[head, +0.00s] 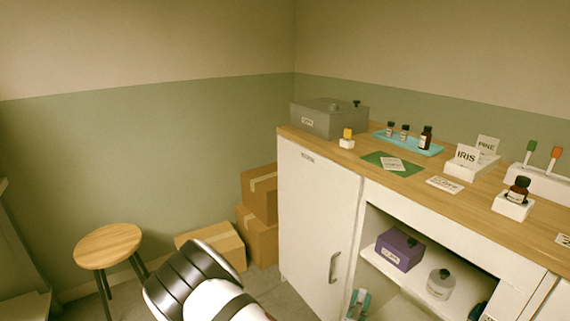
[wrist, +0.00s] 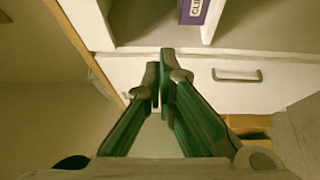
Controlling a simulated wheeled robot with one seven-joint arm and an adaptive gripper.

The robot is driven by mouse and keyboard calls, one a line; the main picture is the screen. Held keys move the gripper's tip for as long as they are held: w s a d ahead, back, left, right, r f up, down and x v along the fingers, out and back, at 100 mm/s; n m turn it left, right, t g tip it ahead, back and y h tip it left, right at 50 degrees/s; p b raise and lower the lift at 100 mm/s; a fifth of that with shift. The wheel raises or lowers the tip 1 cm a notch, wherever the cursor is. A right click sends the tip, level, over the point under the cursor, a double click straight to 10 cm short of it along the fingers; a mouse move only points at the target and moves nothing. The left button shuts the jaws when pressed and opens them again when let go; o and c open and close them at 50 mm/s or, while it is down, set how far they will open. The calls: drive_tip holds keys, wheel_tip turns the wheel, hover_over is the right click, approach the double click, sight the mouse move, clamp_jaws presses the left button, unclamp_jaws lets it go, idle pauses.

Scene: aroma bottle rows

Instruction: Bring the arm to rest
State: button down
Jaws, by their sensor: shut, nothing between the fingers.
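My gripper (wrist: 162,68) shows in the wrist view with its green fingers drawn together and nothing between them. Its tips point at the white cabinet, whose door has a handle (wrist: 237,75) to the right of them. In the head view, my dark and white arm (head: 205,287) is at the bottom centre, left of the cabinet door (head: 315,220). A small teal and grey piece (head: 357,303) shows at the bottom by the door's edge; I cannot tell whether it is my gripper.
A wooden stool (head: 108,245) and cardboard boxes (head: 258,235) stand left of the cabinet. The wooden counter (head: 345,165) holds bottles, cards, a teal tray (head: 408,142) and a grey box (head: 328,120). A purple box (head: 400,250) and grey bottle (head: 440,284) stand on the open shelf.

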drive_tip(key=s+d+r+m+g+h, duration=0.3)
drive_tip(key=d+r+m+g+h, duration=0.1)
drive_tip(key=r, duration=0.3)
drive_tip(key=s+d+r+m+g+h, duration=0.2)
drive_tip(key=d+r+m+g+h, duration=0.25)
drive_tip(key=r, duration=0.25)
drive_tip(key=s+d+r+m+g+y, duration=0.2)
drive_tip(key=s+r+m+g, duration=0.15)
drive_tip(key=s+g, duration=0.35)
drive_tip(key=s+d+r+m+g+y, duration=0.2)
drive_tip(key=s+d+r+g+y, duration=0.15)
drive_tip(key=s, duration=0.45)
drive_tip(key=s+a+r+n+t+y, duration=0.1)
drive_tip(key=s+a+r+t+y, duration=0.4)
drive_tip(key=s+a+y, duration=0.7)
wheel_tip(320, 180, up, 17)
drive_tip(key=a+t+h+p, duration=0.1)
drive_tip(key=p, duration=1.3)
drive_tip(key=shift+w+t, duration=0.25)
drive_tip(key=shift+t, duration=0.05)
